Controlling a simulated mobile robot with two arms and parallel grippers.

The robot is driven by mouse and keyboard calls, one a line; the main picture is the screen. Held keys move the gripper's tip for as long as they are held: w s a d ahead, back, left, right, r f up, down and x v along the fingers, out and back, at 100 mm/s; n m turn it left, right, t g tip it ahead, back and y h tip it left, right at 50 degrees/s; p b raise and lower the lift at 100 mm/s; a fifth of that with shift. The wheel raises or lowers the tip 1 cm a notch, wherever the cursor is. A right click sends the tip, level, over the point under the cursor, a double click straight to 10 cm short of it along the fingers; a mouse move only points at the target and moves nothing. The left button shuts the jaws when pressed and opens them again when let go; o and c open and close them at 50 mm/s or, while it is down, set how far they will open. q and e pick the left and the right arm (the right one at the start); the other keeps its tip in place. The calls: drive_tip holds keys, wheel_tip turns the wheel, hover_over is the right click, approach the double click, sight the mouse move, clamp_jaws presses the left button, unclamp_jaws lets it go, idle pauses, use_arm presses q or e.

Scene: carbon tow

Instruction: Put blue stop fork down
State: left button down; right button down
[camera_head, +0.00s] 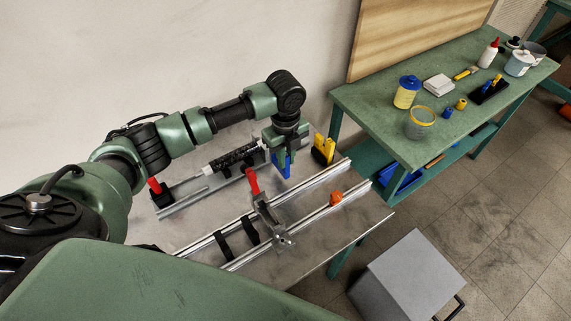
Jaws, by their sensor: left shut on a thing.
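The blue stop fork (281,161) is in the head view, below my left gripper (284,150), which points down over the metal bench with rails (180,234). My left gripper is shut on the blue fork. The fork hangs close to the far rail, between the black tube and a yellow fork-shaped piece (324,150). I cannot tell whether its lower end touches the bench. My right gripper is not in view.
A black tube (237,157) lies along the far rail. A red-handled clamp (254,186) and an orange knob (335,198) sit on the near rails. A green table (378,103) with jars stands at right; a grey box (408,282) is on the floor.

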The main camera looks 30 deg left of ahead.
use_arm(q)
wheel_tip(320, 180, down, 4)
drive_tip(key=shift+r+p, duration=0.2)
drive_tip(key=shift+p, duration=0.1)
drive_tip(key=shift+f, duration=0.25)
drive_tip(key=shift+f, duration=0.15)
drive_tip(key=c, duration=1.4)
unclamp_jaws()
drive_tip(key=shift+r, duration=0.2)
wheel_tip(320, 180, up, 10)
drive_tip(key=shift+r+b, duration=0.2)
drive_tip(key=shift+b, duration=0.75)
drive_tip(key=shift+a+r, duration=0.1)
drive_tip(key=shift+r, duration=0.7)
